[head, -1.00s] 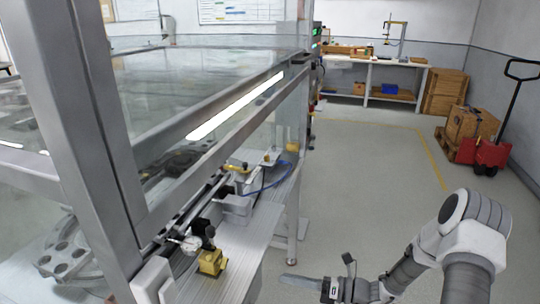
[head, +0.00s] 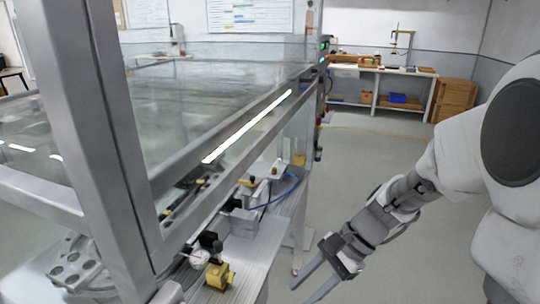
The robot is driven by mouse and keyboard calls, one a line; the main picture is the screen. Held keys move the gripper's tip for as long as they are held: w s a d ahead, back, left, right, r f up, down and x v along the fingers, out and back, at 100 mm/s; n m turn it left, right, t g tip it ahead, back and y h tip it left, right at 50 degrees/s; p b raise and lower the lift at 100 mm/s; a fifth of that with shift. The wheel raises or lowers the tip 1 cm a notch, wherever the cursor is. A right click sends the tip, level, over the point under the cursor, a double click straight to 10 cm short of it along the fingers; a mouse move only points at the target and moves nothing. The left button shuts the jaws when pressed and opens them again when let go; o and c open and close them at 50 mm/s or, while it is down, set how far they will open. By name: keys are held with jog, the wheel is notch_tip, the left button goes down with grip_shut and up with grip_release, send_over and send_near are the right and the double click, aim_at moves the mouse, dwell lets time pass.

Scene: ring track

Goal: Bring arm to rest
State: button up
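My arm reaches in from the right side of the head view and slopes down to the lower middle. My gripper (head: 301,294) is at the bottom, with its two grey fingers apart and pointing down-left. Nothing shows between the fingers. It hangs over the grey floor, just right of the machine's metal bench (head: 252,262) and apart from it in the picture.
A glass-walled machine with a metal frame (head: 108,150) fills the left. A brass-coloured block (head: 219,276) and a dial gauge (head: 199,257) sit at its bench edge. A workbench (head: 375,70) and wooden crates (head: 454,100) stand at the back. Open floor lies between.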

jog(key=s+d+r+n+t+h+p, duration=0.1)
jog(key=s+d+r+n+t+h, duration=0.2)
jog(key=r+n, duration=0.3)
jog(key=s+d+r+n+t+h+p, duration=0.2)
jog(key=s+d+r+n+t+h, duration=0.2)
jog(key=r, duration=0.5)
jog(key=shift+s+r+n, duration=0.3)
jog(key=shift+s+n, duration=0.6)
jog(key=shift+s, duration=0.35)
jog(key=shift+a, duration=0.15)
